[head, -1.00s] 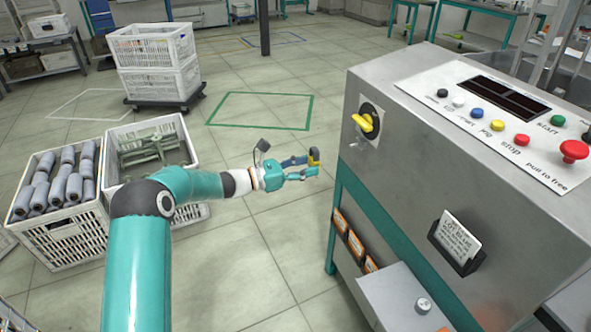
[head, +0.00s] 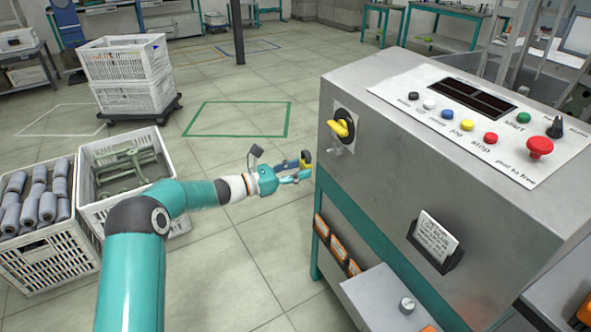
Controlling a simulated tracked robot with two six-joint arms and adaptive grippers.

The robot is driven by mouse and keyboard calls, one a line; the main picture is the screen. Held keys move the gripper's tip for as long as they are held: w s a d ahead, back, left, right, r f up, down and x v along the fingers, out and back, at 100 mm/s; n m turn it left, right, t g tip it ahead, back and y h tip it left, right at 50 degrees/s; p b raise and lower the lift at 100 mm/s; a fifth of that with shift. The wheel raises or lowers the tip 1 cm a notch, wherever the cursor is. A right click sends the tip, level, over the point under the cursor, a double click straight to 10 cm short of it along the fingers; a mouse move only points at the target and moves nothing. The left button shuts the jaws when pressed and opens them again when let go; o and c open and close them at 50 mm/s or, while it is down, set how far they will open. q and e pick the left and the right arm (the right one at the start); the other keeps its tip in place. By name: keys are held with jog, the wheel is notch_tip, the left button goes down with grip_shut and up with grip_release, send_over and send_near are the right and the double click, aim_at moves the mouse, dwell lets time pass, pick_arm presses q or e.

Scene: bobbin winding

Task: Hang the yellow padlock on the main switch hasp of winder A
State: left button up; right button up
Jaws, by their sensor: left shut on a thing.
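The winder (head: 400,180) is a grey metal cabinet on a teal frame at the right. Its main switch (head: 341,129) has a yellow handle on a dark round plate, high on the cabinet's left end. The hasp is too small to make out clearly. My right gripper is not in view.
A white crate of grey bobbins (head: 52,262) and a white crate with green parts (head: 166,165) stand at the left. Stacked white crates (head: 126,98) sit on a dolly behind. A metal box with a knob (head: 385,300) juts out at the winder's front. Floor between is clear.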

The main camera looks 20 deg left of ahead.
pick_arm(q)
jog(key=shift+w+d, duration=0.1)
jog(key=shift+w, duration=0.05)
jog(key=shift+x, duration=2.8)
jog(key=shift+w+d, duration=0.3)
jog(key=shift+w+d, duration=0.45)
jog(key=shift+f+b, duration=0.55)
jog(key=shift+b, duration=0.05)
dwell(0.5)
jog(key=o, duration=1.4)
jog(key=shift+c, duration=0.2)
